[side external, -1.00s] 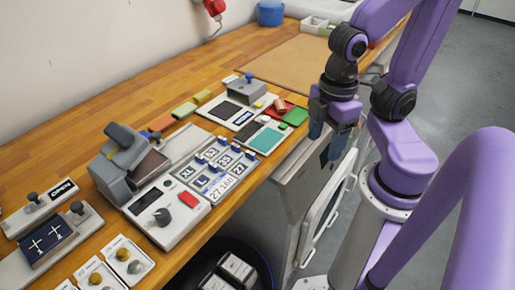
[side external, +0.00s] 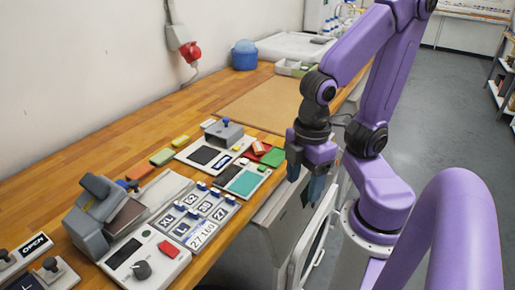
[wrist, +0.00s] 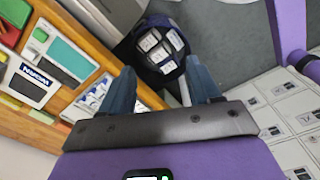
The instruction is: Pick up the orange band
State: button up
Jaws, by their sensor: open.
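The orange band (side external: 139,172) lies on the wooden bench in a row of coloured bands, between a green band (side external: 161,157) and a blue one (side external: 120,184). My gripper (side external: 304,182) is open and empty. It hangs past the bench's front edge, to the right of the band and well apart from it. In the wrist view its two blue fingers (wrist: 160,85) are spread, with floor showing between them.
A black bin (wrist: 160,50) with white-labelled items is on the floor. A brown mat (side external: 265,105) lies clear behind.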

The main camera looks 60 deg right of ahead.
dwell(0.4)
jog(key=o, duration=0.4)
jog(key=shift+c, duration=0.2)
